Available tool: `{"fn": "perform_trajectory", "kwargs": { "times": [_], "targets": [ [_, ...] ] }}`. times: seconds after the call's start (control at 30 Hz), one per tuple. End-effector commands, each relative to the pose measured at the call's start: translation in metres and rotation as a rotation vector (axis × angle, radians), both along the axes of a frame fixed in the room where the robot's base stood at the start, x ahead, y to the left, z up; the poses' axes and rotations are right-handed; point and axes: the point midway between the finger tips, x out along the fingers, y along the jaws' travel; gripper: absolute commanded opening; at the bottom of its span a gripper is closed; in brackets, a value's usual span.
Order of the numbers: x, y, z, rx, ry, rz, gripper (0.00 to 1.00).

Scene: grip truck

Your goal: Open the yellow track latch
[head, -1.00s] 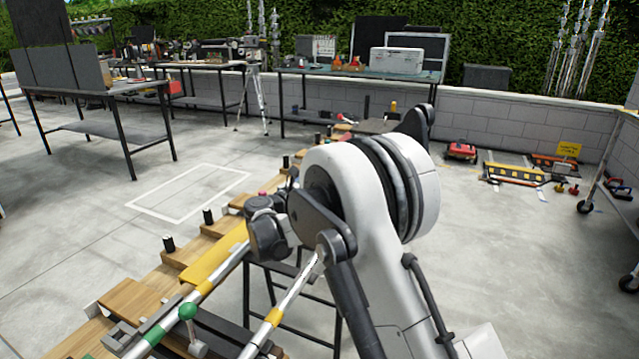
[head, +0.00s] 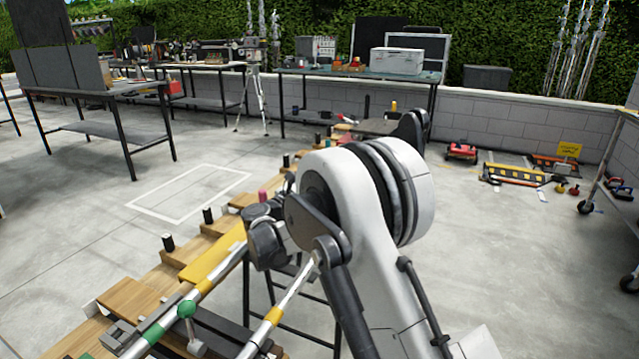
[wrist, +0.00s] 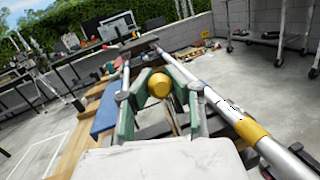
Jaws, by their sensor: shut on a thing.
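The yellow track latch shows in the wrist view as a round yellow knob (wrist: 159,85). It sits between the two fingers of my gripper (wrist: 160,98), which are shut on it. In the head view my arm hides the yellow latch and my fingertips. Two pale metal track rails run past the gripper; the right one (wrist: 222,107) carries a yellow band in the wrist view. In the head view a rail (head: 292,296) emerges from under my arm.
A green-knobbed latch (head: 187,308) stands at the near end of the track, and a red knob (head: 264,195) stands just beyond my wrist. Wooden planks (head: 135,297) and several black pegs line the left side. Open concrete floor lies on both sides.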

Motion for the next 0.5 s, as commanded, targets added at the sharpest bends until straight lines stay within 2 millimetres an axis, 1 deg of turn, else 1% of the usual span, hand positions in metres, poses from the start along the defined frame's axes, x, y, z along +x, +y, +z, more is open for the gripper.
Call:
{"fn": "perform_trajectory", "kwargs": {
  "times": [0.1,0.37,0.4,0.5],
  "targets": [
    [-0.0029,0.0012,-0.0005,-0.010,-0.026,0.001,0.00],
    [-0.0030,0.0012,0.0004,-0.011,-0.028,0.001,0.00],
    [-0.0030,0.0012,0.0004,-0.011,-0.028,0.001,0.17],
    [-0.0029,0.0012,0.0004,-0.011,-0.028,0.001,0.30]
  ]
}}
